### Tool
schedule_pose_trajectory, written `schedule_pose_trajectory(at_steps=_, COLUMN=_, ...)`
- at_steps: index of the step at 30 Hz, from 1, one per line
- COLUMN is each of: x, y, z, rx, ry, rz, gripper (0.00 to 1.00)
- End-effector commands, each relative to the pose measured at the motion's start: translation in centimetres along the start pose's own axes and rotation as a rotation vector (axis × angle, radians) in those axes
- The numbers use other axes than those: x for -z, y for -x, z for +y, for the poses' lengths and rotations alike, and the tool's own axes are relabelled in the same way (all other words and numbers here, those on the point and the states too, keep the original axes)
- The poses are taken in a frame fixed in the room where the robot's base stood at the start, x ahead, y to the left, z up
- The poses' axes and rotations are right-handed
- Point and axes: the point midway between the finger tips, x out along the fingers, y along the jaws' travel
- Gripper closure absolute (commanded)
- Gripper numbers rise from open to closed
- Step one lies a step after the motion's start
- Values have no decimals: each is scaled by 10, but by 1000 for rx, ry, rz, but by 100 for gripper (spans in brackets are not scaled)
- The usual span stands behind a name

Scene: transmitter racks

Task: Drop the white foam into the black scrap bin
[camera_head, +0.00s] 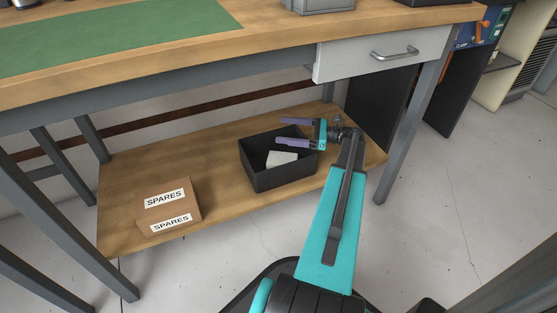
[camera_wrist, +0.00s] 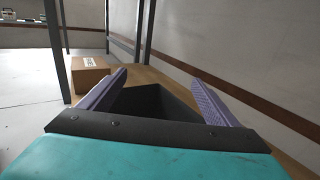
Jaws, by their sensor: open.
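The white foam (camera_head: 281,158) lies inside the black scrap bin (camera_head: 281,180), near its right side in the head view. The bin stands on the wooden lower shelf of the workbench. My gripper (camera_head: 280,131) is open and empty, with its purple fingers spread above the right part of the bin. In the wrist view my gripper (camera_wrist: 160,83) shows both fingers apart, with the dark bin (camera_wrist: 155,101) between and below them. The foam does not show in the wrist view.
A cardboard SPARES box (camera_head: 168,207) sits on the lower shelf (camera_head: 130,180), left of the bin. The bench top with its drawer (camera_head: 385,53) hangs above. A grey table leg (camera_head: 407,120) stands right of my arm. Bare shelf lies between box and bin.

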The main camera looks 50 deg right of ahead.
Motion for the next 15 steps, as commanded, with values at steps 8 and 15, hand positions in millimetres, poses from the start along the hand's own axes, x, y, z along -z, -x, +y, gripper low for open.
schedule_pose_trajectory(at_steps=8, x=-3, y=43, z=-1, rx=2, ry=-1, rz=1, gripper=16)
schedule_pose_trajectory(at_steps=15, x=-2, y=82, z=-2, rx=2, ry=-1, rz=0, gripper=16)
